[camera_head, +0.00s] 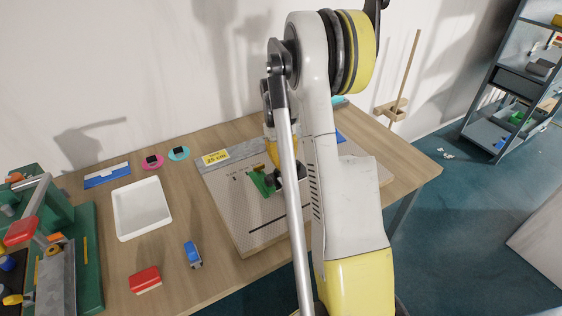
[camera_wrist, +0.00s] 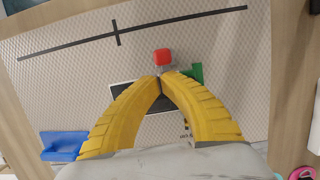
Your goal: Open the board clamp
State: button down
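The board clamp shows as a green body (camera_head: 261,184) on the pale patterned board (camera_head: 233,214) in the head view. In the wrist view, its green part (camera_wrist: 193,73) lies just right of my fingertips, with a red knob (camera_wrist: 162,57) just beyond them. My gripper (camera_wrist: 160,78) has yellow fingers whose tips come together beside the red knob. I cannot tell whether anything thin is between the tips. In the head view, my arm hides much of the gripper and the red knob. A dark rectangle on the board lies partly behind the fingers.
A white tray (camera_head: 142,209), a red block (camera_head: 145,279) and a small blue object (camera_head: 193,254) stand on the table left of the board. A green machine (camera_head: 82,250) stands at far left. A blue object (camera_wrist: 62,146) is near the board's edge in the wrist view.

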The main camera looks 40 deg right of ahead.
jog(key=shift+s, duration=0.15)
dwell(0.3)
jog(key=shift+s+r+t, duration=0.1)
jog(key=shift+s+t, duration=0.1)
jog(key=shift+t, duration=0.6)
